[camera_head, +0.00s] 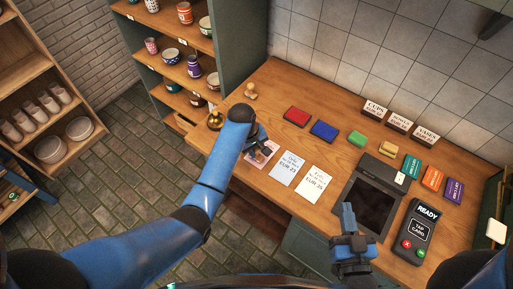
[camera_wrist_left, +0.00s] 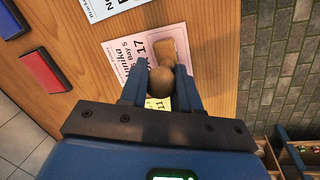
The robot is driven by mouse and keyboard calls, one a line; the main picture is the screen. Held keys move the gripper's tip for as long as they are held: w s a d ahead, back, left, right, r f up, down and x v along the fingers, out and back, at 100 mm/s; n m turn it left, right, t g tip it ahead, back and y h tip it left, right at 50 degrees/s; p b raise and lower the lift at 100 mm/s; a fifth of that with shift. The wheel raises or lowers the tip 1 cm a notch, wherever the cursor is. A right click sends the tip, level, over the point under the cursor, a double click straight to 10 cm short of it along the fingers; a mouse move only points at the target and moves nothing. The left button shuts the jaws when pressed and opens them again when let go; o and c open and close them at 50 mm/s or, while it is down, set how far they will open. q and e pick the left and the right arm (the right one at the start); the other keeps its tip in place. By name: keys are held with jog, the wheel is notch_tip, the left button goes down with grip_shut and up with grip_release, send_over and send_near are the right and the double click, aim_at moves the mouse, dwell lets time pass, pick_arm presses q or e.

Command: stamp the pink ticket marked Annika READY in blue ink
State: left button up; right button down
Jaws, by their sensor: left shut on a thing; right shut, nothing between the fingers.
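The pink ticket (camera_head: 257,161) lies on the wooden counter, left of two pale tickets. In the left wrist view the pink ticket (camera_wrist_left: 117,60) shows the name Annika, partly cut off, and a 17. My left gripper (camera_head: 263,147) is over it, shut on a wooden stamp (camera_wrist_left: 168,50) with a round knob (camera_wrist_left: 160,82). The stamp's block covers part of the ticket; I cannot tell whether it touches the paper. Its face is hidden. The blue ink pad (camera_head: 324,130) lies right of the red pad (camera_head: 296,117). My right gripper (camera_head: 347,213) is shut and empty, near the counter's front edge.
The pale tickets (camera_head: 287,168) (camera_head: 314,184) lie right of the pink one. A green pad (camera_head: 357,138), another wooden stamp (camera_head: 251,91) and a brass object (camera_head: 215,120) are on the counter. A dark tablet (camera_head: 372,207) and card reader (camera_head: 413,232) stand at right.

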pick_arm(q)
jog(key=shift+d+p+v, duration=0.2)
jog(key=shift+p+v, duration=0.75)
jog(key=shift+v, duration=0.1)
jog(key=shift+d+p+v, duration=0.2)
jog(key=shift+p+v, duration=0.7)
jog(key=shift+v, duration=0.15)
jog(key=shift+w+r+p, duration=0.25)
jog(key=shift+r+p, duration=0.2)
jog(key=shift+r, duration=0.7)
